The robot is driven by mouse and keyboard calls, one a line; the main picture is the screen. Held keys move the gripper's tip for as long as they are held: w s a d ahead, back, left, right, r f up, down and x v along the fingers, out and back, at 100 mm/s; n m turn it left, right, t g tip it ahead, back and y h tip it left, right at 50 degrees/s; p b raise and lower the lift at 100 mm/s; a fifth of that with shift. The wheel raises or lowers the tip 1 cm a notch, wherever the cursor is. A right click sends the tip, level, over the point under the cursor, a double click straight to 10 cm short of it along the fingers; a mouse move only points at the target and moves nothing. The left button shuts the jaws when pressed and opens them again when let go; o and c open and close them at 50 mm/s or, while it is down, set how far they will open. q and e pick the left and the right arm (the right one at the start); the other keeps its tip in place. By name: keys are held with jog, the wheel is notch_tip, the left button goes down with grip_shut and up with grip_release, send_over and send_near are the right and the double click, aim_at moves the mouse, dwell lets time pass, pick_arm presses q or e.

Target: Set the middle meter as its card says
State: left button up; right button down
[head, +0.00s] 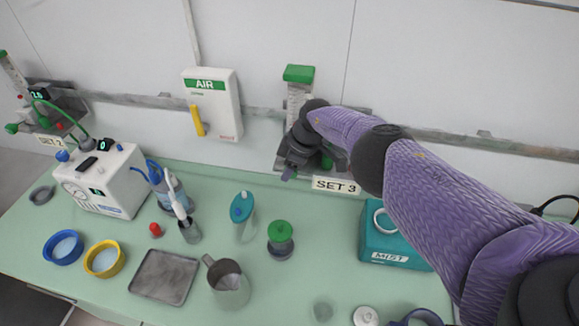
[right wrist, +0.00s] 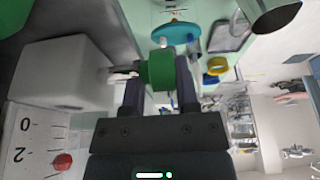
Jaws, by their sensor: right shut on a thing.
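The middle meter (head: 299,92) is on the wall rail, a clear upright tube with a green top. Its card (head: 336,185) below reads "SET 3". My right gripper (head: 298,160) is at the meter's base and hides much of it. In the right wrist view my right gripper (right wrist: 160,88) is shut on the meter's green knob (right wrist: 158,72). That view also shows part of the meter's scale (right wrist: 38,140), with 0 and 2 legible. The red ball (right wrist: 62,161) sits close to the 2 mark. My left gripper is not in view.
Another meter (head: 14,72) with a "SET 2" card (head: 50,141) is at far left. A white AIR box (head: 212,105) hangs on the wall. A teal MIST box (head: 386,240), a metal jug (head: 228,283), a tray (head: 163,277) and bowls stand on the green counter.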

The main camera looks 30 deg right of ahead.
jog(key=shift+s+a+f, duration=0.15)
jog(key=shift+f, duration=0.05)
dwell(0.5)
jog(key=c, duration=0.6)
grip_release()
jog(key=shift+o, duration=0.6)
jog(key=shift+a+r, duration=0.15)
jog(key=shift+r, duration=0.1)
jog(key=shift+d+r+p, duration=0.2)
jog(key=shift+r+p, duration=0.1)
jog(key=shift+p, duration=0.1)
jog(key=p+v, duration=0.9)
jog(key=p, duration=0.1)
jog(key=shift+a+p, duration=0.15)
jog(key=shift+p, duration=0.25)
